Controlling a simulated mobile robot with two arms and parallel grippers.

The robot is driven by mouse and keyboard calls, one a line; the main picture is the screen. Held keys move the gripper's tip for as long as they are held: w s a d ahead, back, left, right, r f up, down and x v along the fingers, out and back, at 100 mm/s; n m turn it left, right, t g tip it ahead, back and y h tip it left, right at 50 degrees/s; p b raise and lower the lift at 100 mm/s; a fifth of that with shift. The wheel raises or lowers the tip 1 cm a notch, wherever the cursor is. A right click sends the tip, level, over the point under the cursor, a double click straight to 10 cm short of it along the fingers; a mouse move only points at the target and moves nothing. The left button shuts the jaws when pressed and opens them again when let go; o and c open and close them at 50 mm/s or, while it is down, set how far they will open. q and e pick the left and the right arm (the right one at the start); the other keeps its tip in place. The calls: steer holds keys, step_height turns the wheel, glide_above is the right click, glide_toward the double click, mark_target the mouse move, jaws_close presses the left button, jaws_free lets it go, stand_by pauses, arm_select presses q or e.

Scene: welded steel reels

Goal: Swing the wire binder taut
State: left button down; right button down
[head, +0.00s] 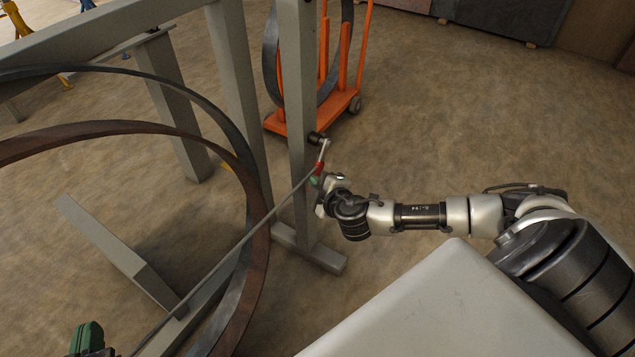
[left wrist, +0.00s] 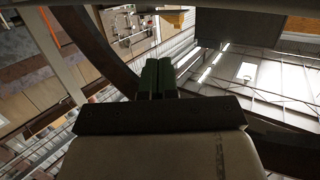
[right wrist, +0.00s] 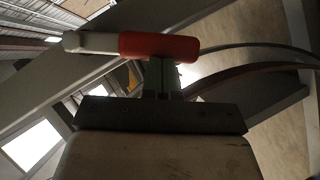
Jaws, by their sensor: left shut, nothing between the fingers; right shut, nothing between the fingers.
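The wire binder is on a grey steel post: a dark hub (head: 316,138) with a short silver lever (head: 323,150) that ends in a red grip (head: 319,168). A thin grey wire (head: 232,250) slants from near the grip down left past the reel rings. My right gripper (head: 317,181) is shut and empty, its green fingertips close against the red grip. In the right wrist view the red grip (right wrist: 160,46) lies across the green fingertips (right wrist: 158,78); I cannot tell whether they touch. My left gripper (head: 86,338) is shut and empty at the lower left; its fingertips (left wrist: 157,78) show too.
Large steel rings (head: 262,255) of the reel stand at the left, inside a grey frame (head: 297,90) with a foot (head: 325,258). An orange trolley (head: 310,112) stands behind the post. The floor right of it is open.

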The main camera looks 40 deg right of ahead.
arm_select(q)
step_height(320, 180, up, 6)
steer(key=d+t+h+b, duration=0.1)
steer(key=t+b, duration=0.1)
steer(key=t, duration=0.3)
steer(key=shift+w+h, duration=0.15)
steer(key=shift+h, duration=0.15)
arm_select(e)
steer(key=shift+w+d+f+n+t+h, duration=0.2)
steer(key=shift+d+f+n+t+h, duration=0.1)
steer(key=shift+d+f+n+t, duration=0.25)
arm_select(q)
steer(key=shift+d, duration=0.1)
arm_select(e)
steer(key=shift+a, duration=0.1)
